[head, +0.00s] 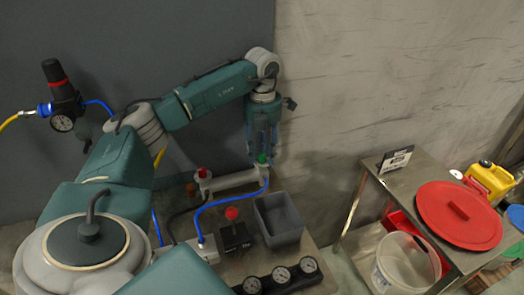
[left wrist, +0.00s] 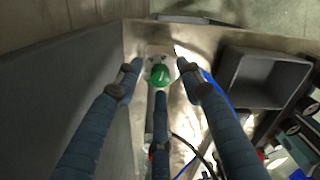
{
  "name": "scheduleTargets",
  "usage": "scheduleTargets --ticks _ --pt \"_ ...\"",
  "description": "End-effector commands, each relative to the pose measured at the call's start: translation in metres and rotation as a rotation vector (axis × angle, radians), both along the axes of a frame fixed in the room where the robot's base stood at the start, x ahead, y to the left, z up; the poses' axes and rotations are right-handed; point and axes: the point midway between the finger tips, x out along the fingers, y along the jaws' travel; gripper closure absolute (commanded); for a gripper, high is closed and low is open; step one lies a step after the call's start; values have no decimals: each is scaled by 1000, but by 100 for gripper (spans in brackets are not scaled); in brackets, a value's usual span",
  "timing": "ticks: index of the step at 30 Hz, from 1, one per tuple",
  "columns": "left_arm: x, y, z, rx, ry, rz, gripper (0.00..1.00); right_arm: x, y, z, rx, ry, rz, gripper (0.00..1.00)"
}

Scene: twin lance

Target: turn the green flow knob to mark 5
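The green flow knob (head: 262,158) sits at the right end of a pale horizontal cylinder on the bench by the wall. In the left wrist view the knob (left wrist: 161,75) is round with a white pointer line, on a pale mount; I cannot read any scale marks. My left gripper (head: 261,150) points down right over the knob. Its three blue-grey fingers are spread around the knob, and the left wrist view shows gaps between the fingertips (left wrist: 160,72) and the knob. My right gripper is in neither view.
A grey bin (head: 279,220) stands just right of the cylinder. A blue hose (head: 232,200) runs near the knob, and a red-knobbed black box (head: 234,236) stands in front. Several gauges (head: 281,273) line the front. A side table (head: 373,183) is at the right.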

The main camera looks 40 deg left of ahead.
Motion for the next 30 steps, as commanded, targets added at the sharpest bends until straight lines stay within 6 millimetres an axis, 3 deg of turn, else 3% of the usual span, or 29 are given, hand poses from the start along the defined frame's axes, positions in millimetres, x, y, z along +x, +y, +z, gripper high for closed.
scheduleTargets --ticks 5,12,18,30 --pt "2 -1 23 -1 -5 0 62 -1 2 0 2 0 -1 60" --pt "2 -2 76 -2 -6 -1 62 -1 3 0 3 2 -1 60" --pt "1 -1 107 1 -4 0 62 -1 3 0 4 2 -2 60" --pt "0 -1 119 0 -1 0 62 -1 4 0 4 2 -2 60"
